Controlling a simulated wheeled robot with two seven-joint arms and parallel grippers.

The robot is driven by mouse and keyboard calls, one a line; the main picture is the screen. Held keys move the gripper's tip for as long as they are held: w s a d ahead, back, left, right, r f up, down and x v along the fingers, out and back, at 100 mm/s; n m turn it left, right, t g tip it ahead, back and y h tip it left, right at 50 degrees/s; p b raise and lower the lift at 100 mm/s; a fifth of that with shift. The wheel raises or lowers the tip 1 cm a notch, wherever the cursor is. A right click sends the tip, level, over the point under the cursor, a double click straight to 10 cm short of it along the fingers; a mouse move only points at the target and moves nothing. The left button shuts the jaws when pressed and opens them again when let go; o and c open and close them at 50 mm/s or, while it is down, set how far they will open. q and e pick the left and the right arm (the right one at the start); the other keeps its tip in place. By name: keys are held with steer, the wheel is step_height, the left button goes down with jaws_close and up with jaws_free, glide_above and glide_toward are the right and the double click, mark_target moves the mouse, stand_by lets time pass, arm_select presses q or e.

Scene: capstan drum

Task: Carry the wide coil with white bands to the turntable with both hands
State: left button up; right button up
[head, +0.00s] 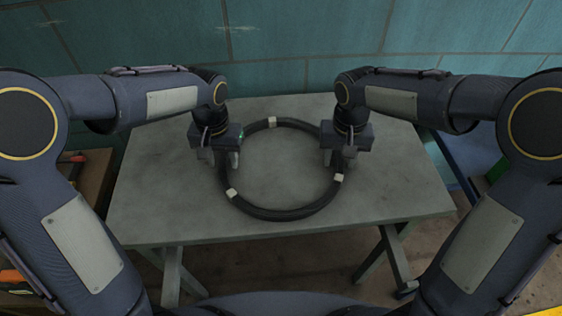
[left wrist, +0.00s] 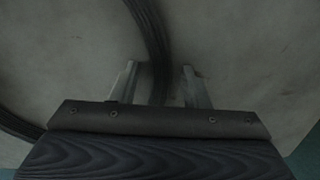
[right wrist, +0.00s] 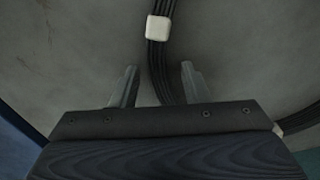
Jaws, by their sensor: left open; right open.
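The wide black coil (head: 276,213) with white bands lies flat on the grey table. White bands show at its back, front left and right side. My left gripper (head: 226,163) is open over the left side of the coil; in the left wrist view the coil strand (left wrist: 153,45) runs between its two fingers (left wrist: 160,85). My right gripper (head: 340,161) is open over the right side; in the right wrist view the strand (right wrist: 157,65) passes between its fingers (right wrist: 158,85), with a white band (right wrist: 158,27) just beyond the fingertips. The turntable cannot be made out.
The grey table (head: 150,190) is otherwise bare, with a teal wall (head: 290,50) close behind it. A wooden surface with tools (head: 75,165) stands at the left. A blue object (head: 465,155) is at the right, partly behind my arm.

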arm_select(q)
jaws_close()
arm_select(e)
jaws_close()
arm_select(q)
steer(key=shift+r, duration=0.15)
arm_select(e)
steer(key=shift+r, duration=0.1)
stand_by(0.8)
